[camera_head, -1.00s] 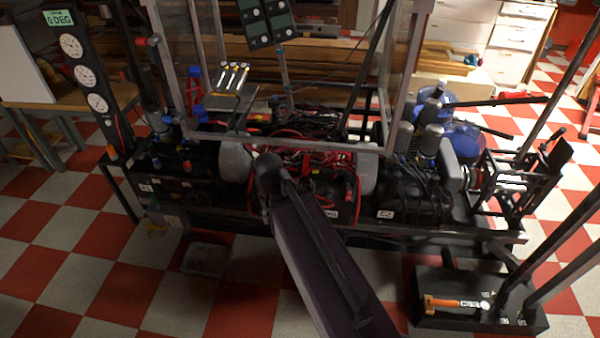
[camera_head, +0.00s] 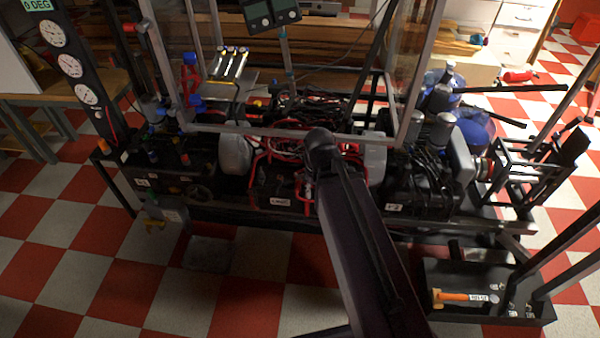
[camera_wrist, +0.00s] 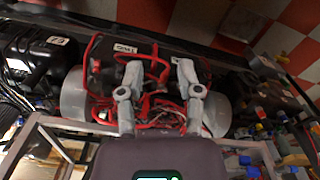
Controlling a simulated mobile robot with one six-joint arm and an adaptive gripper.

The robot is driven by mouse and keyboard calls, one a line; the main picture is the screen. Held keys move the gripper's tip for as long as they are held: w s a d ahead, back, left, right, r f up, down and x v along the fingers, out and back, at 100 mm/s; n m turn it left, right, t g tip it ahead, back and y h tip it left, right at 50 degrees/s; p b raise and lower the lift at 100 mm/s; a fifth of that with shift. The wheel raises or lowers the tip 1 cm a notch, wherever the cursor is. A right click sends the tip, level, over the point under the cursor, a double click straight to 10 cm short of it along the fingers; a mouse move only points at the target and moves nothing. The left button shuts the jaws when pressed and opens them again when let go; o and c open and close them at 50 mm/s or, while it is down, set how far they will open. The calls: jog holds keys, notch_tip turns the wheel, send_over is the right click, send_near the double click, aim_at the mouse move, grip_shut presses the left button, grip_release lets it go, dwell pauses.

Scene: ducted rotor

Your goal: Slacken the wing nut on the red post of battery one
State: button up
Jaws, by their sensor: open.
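My gripper (camera_wrist: 158,88) is open in the wrist view, its two grey fingers apart over a black unit wrapped in red tubing (camera_wrist: 112,64) and wires. Nothing is seen between the fingertips. In the head view my arm hides the gripper. The same black unit (camera_head: 280,188) with a white label shows there in the middle of the bench, beside the arm. I cannot tell which black case is battery one. Neither a red post nor a wing nut can be made out clearly.
Grey rounded tanks (camera_head: 235,154) flank the red tubing. A metal frame (camera_head: 290,135) crosses above the bench. A black case with a white tag (camera_head: 418,195) stands to the right. A tray with an orange-handled hammer (camera_head: 462,297) lies front right. Checkered floor in front is mostly clear.

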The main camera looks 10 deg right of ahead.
jog(key=shift+d, duration=0.15)
jog(key=m+b, duration=1)
jog(key=m, duration=1.2)
send_over(299, 176)
notch_tip(299, 176, down, 10)
jog(key=shift+w+d, duration=0.1)
jog(key=shift+d, duration=0.2)
jog(key=shift+f, duration=0.25)
notch_tip(299, 176, down, 13)
jog(key=b, duration=1.3)
jog(key=shift+f+b, duration=0.2)
jog(key=shift+b, duration=0.2)
